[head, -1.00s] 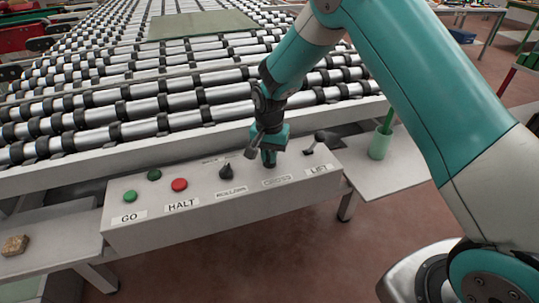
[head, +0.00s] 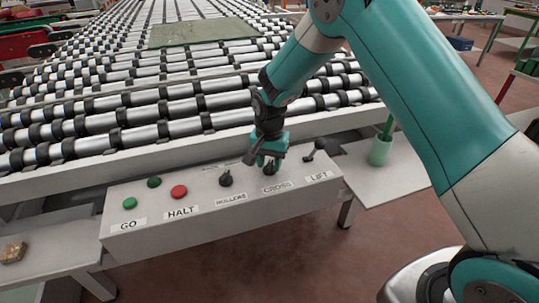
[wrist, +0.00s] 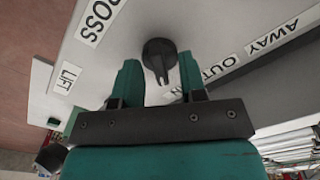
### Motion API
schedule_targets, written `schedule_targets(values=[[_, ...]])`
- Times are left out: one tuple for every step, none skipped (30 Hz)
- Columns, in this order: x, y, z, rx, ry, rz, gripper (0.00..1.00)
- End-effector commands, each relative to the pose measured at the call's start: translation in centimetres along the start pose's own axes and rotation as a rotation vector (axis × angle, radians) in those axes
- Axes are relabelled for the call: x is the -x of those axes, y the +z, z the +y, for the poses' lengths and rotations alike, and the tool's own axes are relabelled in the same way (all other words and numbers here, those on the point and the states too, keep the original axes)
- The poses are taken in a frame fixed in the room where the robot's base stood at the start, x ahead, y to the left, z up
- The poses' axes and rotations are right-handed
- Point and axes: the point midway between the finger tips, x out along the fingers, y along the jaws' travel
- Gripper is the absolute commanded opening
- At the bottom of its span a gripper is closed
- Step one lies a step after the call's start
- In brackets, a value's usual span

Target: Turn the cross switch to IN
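The cross switch is a round black knob with a narrow grip bar (wrist: 160,55). In the wrist view its bar points down the picture, between my fingertips. In the head view the switch (head: 270,170) is mostly hidden under my gripper (head: 266,161), above the CROSS label (head: 277,187). In the wrist view my gripper (wrist: 160,62) is open, one finger on each side of the knob, with gaps visible. The OUT label (wrist: 218,69) lies right of the knob.
On the panel are a black ROLLERS knob (head: 225,178), a LIFT lever (head: 316,149), a red HALT button (head: 179,191) and green buttons (head: 130,203). The roller bed (head: 130,135) lies behind. A green cup (head: 380,150) stands on the right side shelf.

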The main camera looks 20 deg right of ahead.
Motion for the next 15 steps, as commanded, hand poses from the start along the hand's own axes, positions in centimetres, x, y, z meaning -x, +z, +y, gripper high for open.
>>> schedule_targets(values=[[0.2, 0.0, 0.0, 0.000, -0.001, 0.001, 0.38], [0.4, 0.0, -0.1, 0.000, -0.002, 0.001, 0.38], [0.8, 0.0, -0.1, 0.001, -0.002, 0.002, 0.38], [1.1, -0.1, -0.1, 0.001, -0.003, 0.002, 0.38], [1.6, -0.1, -0.1, 0.001, -0.003, 0.003, 0.38], [2.3, -0.1, -0.1, 0.001, -0.004, 0.003, 0.38], [3.0, -0.1, -0.1, 0.001, -0.004, 0.004, 0.38], [3.6, -0.1, -0.1, 0.001, -0.005, 0.004, 0.38], [4.7, -0.1, -0.1, 0.000, -0.005, 0.005, 0.38], [5.4, -0.1, -0.1, 0.000, -0.006, 0.005, 0.38], [6.2, -0.1, -0.1, 0.000, -0.006, 0.005, 0.38], [7.3, -0.1, -0.1, 0.000, -0.006, 0.005, 0.38], [8.1, -0.1, -0.1, 0.000, -0.005, 0.005, 0.38], [8.9, -0.1, -0.1, 0.000, -0.006, 0.005, 0.38], [9.9, -0.1, -0.1, 0.000, -0.006, 0.005, 0.38]])
